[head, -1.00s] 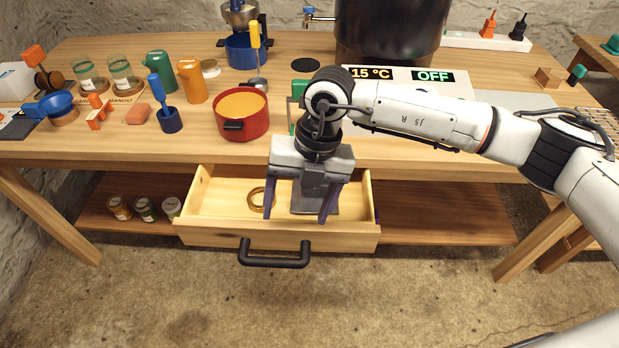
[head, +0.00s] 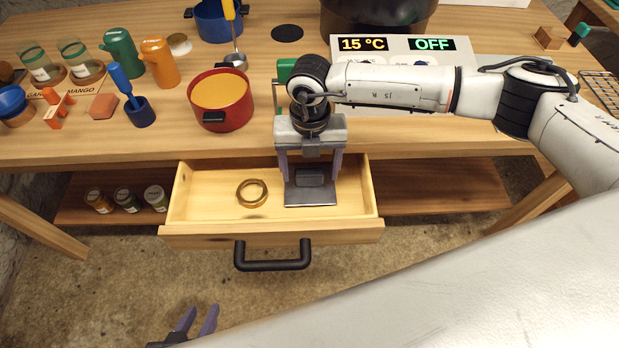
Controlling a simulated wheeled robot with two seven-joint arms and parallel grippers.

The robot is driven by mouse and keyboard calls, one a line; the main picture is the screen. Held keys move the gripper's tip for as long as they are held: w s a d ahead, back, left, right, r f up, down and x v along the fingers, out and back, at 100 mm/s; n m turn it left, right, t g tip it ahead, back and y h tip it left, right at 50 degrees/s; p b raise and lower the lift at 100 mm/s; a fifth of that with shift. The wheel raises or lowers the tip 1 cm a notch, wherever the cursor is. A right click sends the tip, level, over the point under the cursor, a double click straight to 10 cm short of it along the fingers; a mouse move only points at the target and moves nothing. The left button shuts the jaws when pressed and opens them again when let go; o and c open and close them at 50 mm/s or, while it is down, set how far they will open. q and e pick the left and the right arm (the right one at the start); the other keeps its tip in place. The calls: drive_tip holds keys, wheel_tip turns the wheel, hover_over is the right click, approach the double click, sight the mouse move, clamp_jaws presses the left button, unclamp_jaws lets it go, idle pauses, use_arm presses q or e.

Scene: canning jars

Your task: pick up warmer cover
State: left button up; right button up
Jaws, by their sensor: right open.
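A flat grey plate with a dark raised block on top, which looks like the warmer cover (head: 310,199), lies at the right in the open drawer (head: 215,236). My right gripper (head: 310,178) points down over it. Its fingers are open, one on each side of the raised block, with a gap visible between them and the block. Whether the fingertips touch the plate is hard to tell. My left gripper (head: 200,324) is at the bottom edge, its two fingers apart and empty, well in front of the drawer. Most of its body is out of view.
A brass ring (head: 252,193) lies in the drawer, left of the cover. The drawer's black handle (head: 272,264) sticks out in front. A red pot (head: 221,100) stands on the table above. Several small jars (head: 128,200) stand on the lower shelf at left.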

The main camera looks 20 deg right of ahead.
drive_tip(key=shift+w+f, duration=0.1)
drive_tip(key=shift+f, duration=0.8)
drive_tip(key=shift+c, duration=0.5)
drive_tip(key=c, duration=1.1)
drive_tip(key=shift+r, duration=0.1)
drive_tip(key=shift+r, duration=0.1)
